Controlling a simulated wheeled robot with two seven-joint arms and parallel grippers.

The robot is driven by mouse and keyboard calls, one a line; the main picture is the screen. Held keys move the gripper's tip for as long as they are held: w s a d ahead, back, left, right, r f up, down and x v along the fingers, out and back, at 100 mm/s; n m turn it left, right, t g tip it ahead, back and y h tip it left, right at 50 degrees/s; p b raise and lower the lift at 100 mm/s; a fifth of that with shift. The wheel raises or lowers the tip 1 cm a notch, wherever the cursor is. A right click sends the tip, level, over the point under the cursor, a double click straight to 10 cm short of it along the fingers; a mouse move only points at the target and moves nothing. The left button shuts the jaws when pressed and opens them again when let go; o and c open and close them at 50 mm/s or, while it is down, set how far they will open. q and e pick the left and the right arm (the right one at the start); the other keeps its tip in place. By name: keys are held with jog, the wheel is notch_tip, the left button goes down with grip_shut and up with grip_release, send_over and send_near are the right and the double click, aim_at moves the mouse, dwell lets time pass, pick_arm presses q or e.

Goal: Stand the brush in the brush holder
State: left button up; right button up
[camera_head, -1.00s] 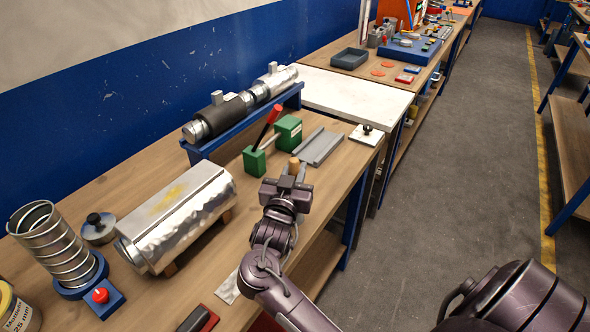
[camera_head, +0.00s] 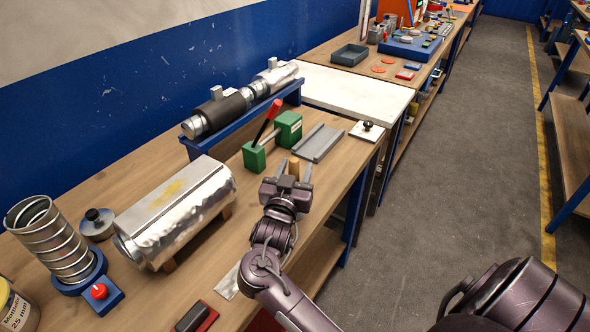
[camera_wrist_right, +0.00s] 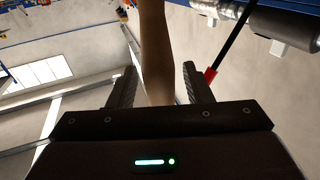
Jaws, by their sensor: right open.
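A light brown wooden piece (camera_head: 293,168), which looks like the brush handle, stands at my right gripper near the table's front edge. In the right wrist view the brown handle (camera_wrist_right: 154,55) runs up between the two fingers, slightly tilted. My right gripper (camera_head: 294,172) is open, with one finger on each side of the handle; in the wrist view its fingers (camera_wrist_right: 157,88) show gaps beside the wood. The bristles are not visible. I cannot make out which thing is the brush holder; the gripper hides the spot below the handle. My left gripper is not in view.
A green clamp with a red lever (camera_head: 268,120) stands just behind the gripper. A grey channel (camera_head: 319,142) and a white plate with a knob (camera_head: 367,131) lie to the right.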

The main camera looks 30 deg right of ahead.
jog(key=b+v, duration=0.2)
jog(key=v, duration=0.5)
jog(key=shift+s+a, duration=0.25)
jog(key=shift+a, duration=0.05)
jog(key=shift+f, duration=0.1)
dwell(0.3)
